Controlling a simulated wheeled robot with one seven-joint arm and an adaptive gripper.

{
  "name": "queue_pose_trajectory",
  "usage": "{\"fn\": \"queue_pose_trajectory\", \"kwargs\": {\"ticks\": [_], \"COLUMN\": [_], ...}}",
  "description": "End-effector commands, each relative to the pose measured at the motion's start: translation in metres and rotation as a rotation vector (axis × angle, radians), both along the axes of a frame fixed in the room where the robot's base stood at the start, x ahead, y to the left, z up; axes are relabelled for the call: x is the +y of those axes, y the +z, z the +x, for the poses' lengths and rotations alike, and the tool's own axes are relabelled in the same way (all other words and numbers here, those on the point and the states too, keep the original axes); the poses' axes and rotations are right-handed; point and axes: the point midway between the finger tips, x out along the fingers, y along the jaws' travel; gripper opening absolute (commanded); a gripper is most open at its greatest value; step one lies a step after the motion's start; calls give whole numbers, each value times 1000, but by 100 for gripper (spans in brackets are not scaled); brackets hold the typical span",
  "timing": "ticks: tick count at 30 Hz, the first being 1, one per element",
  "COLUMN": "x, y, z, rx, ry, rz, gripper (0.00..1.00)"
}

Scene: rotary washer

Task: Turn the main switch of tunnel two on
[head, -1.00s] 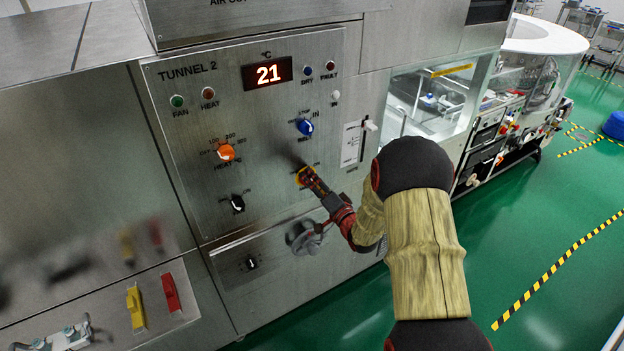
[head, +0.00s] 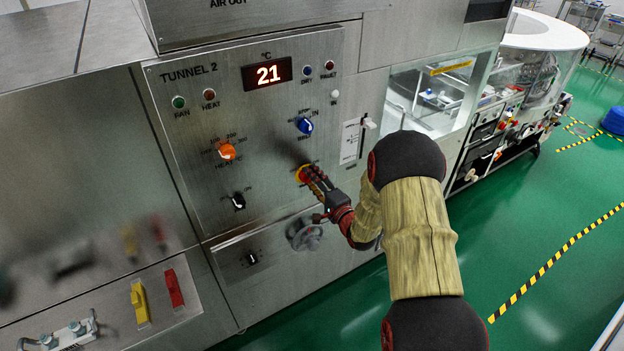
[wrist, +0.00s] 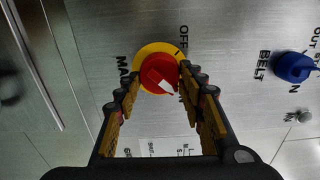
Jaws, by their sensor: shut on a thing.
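The main switch is a red knob on a yellow disc, low on the right of the Tunnel 2 panel (head: 262,130). In the head view the switch (head: 303,174) is partly covered by my gripper (head: 313,179). In the wrist view the red knob (wrist: 157,72) sits between the fingertips of my gripper (wrist: 159,78), which are shut on it from both sides. A white mark on the knob points toward the lower right of the wrist view. The OFF label shows above the disc; another label is partly hidden by the right finger.
A blue belt knob (head: 305,126), an orange heat knob (head: 227,151) and a black knob (head: 238,201) are on the same panel. A round handle (head: 303,233) is below the switch. Green floor (head: 540,230) lies open at right.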

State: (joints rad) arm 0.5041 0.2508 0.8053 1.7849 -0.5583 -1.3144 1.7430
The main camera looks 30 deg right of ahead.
Motion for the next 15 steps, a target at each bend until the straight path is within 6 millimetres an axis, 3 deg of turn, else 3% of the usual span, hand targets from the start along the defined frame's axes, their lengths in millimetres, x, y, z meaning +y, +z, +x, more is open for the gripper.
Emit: {"fn": "queue_pose_trajectory", "kwargs": {"ticks": [9, 10, 15], "x": [0, 0, 0], "y": [-1, -1, -1], "z": [0, 0, 0], "rx": [2, 3, 2], "ry": [-1, -1, -1], "rz": [2, 2, 1], "gripper": [14, 41, 51]}}
